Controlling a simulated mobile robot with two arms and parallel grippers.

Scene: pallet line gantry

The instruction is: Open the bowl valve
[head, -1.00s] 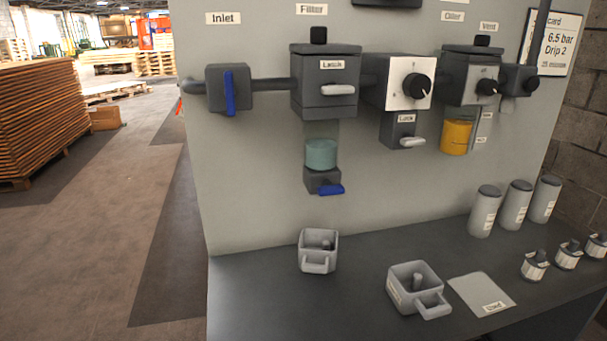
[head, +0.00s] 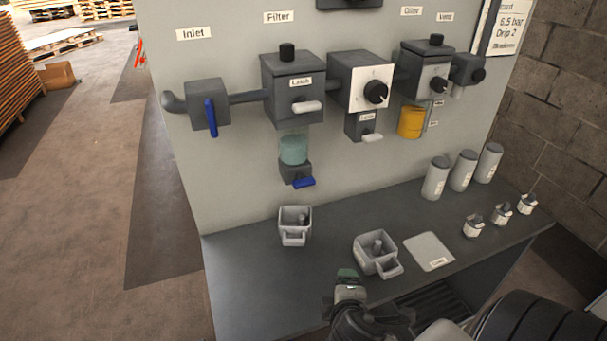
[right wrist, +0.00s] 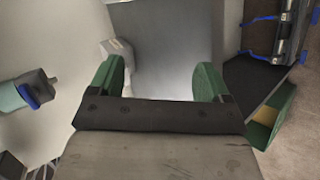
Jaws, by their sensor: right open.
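The filter bowl (head: 293,150) is a clear teal cylinder under the grey filter block. Below it is the bowl valve, a small dark body with a blue lever (head: 304,182) pointing right, roughly level. The bowl and valve also show at the left of the right wrist view, where the blue part (right wrist: 34,93) is visible. My right gripper (head: 347,274) is low in the head view, below and right of the valve, above the bench and apart from the valve. In the right wrist view its green fingers (right wrist: 160,80) are apart with nothing between them. My left gripper is out of view.
The inlet's blue lever (head: 210,117) hangs down.

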